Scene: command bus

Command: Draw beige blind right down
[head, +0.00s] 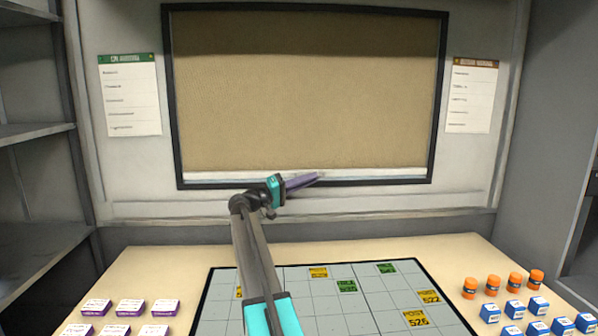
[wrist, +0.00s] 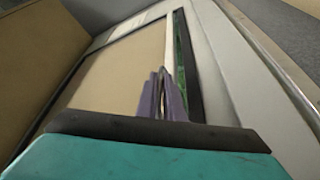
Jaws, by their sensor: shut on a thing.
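The beige blind (head: 305,95) covers nearly the whole dark-framed window in the head view. Its white bottom bar (head: 385,173) lies just above the lower frame, with a thin strip of window showing below it. My gripper (head: 318,176) is at the middle of this bar, its purple fingers reaching to it. In the wrist view the blind (wrist: 120,65) is seen at a slant, with green showing past its pale bar (wrist: 159,45). The fingers of my gripper (wrist: 163,85) are closed together at the bar. The exact grip is partly hidden by the fingers.
A desk below holds a gridded board (head: 365,300) with yellow and green labels. Purple-and-white boxes (head: 131,306) stand at left; orange-capped jars (head: 492,285) and blue boxes (head: 514,309) stand at right. Paper lists (head: 130,95) flank the window. Shelves (head: 35,130) are at far left.

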